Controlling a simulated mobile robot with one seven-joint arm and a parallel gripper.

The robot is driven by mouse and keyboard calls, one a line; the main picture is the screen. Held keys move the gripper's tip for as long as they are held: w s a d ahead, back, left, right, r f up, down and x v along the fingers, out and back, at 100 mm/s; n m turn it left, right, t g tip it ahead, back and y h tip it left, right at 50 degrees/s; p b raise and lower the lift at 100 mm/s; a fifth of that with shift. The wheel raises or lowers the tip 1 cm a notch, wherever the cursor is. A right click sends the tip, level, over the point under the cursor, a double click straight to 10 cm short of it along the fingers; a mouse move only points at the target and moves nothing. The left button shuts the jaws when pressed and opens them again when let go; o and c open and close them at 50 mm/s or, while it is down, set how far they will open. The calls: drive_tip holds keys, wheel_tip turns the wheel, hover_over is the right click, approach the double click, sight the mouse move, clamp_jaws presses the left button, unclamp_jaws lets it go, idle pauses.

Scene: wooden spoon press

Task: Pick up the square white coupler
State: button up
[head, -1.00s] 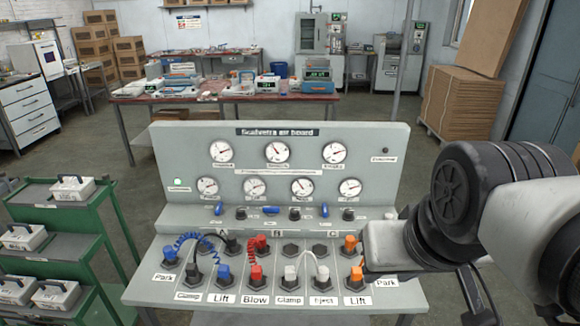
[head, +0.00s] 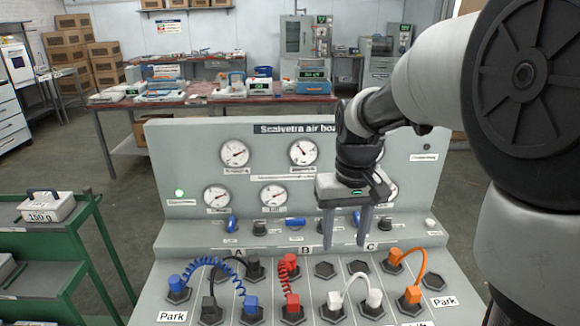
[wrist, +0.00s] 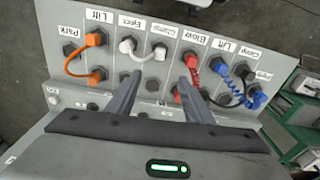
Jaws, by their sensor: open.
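Two white couplers stand on the board's lower deck, joined by a white hose: a left one (head: 334,300) and a right one (head: 374,298). Both are small, and I cannot tell for sure which is the square one. They also show in the wrist view, one (wrist: 127,46) near the Eject label and one (wrist: 158,53) near the Clamp label. My gripper (head: 345,243) is open and empty, fingers pointing down, above and behind the white couplers. In the wrist view its fingers (wrist: 160,80) are spread apart with nothing between them.
Orange couplers (head: 412,294) with a hose stand right of the white pair; red couplers (head: 290,283) stand left. Blue (head: 176,283) and black couplers (head: 254,268) are further left. The gauge panel (head: 185,150) rises behind. A green cart (head: 60,265) stands at left.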

drive_tip(key=b, duration=0.1)
approach(335, 296)
drive_tip(key=shift+g, duration=0.4)
drive_tip(key=f+b, duration=0.1)
drive_tip(key=f, duration=0.1)
drive_tip(key=w+f, duration=0.1)
drive_tip(key=f, duration=0.1)
drive_tip(key=shift+f+b, duration=0.2)
drive_tip(key=shift+b, duration=0.15)
drive_tip(key=shift+s+f+b, duration=0.2)
drive_tip(key=shift+f+b, duration=0.3)
drive_tip(key=shift+f, duration=2.4)
drive_tip(key=shift+c, duration=0.4)
clamp_jaws()
